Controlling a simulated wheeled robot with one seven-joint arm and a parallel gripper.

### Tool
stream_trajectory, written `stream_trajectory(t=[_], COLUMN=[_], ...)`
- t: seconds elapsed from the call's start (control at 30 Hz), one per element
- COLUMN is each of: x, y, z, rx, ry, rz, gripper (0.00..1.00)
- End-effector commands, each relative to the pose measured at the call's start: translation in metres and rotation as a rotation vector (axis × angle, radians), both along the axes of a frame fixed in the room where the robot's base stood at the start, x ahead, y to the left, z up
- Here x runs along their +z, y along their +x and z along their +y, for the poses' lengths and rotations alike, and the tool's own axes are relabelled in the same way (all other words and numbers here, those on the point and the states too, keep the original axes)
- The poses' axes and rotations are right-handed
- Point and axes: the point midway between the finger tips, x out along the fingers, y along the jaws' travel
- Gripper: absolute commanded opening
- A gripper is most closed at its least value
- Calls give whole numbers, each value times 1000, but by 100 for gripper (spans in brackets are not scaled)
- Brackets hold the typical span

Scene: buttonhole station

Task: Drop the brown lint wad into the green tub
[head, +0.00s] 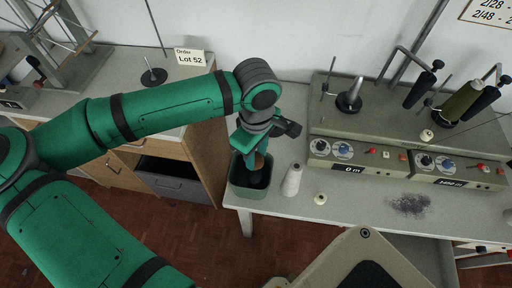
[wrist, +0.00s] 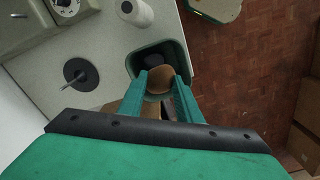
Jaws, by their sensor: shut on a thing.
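The brown lint wad (wrist: 159,80) is between my gripper's (wrist: 163,88) two green fingers in the wrist view. A small part of the wad (head: 259,160) also shows in the head view, with my gripper (head: 256,165) pointing down. My gripper is shut on the wad. The green tub (head: 236,182) stands at the table's left end, directly under my gripper. Its rim (wrist: 184,50) shows around and beyond the wad in the wrist view. A dark thing (wrist: 74,68) lies inside the tub. The wad's exact height against the rim is hard to tell.
A white cone of thread (head: 292,180) stands right of the tub, with a small white spool (head: 320,198) beside it. Dark lint (head: 409,204) lies on the table (head: 350,204). Control boxes (head: 345,160) stand behind. An open drawer (head: 172,180) is to the left.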

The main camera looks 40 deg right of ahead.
Motion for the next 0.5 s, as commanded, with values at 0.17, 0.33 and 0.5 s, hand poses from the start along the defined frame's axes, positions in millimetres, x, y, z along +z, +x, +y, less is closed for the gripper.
stream_trajectory(t=[0.17,0.33,0.5], x=[-8,-9,-9], y=[-1,-1,-1], z=[0,-1,-1], rx=[-1,-2,-2], ry=[0,0,0], rz=[1,0,0], gripper=[11,11,46])
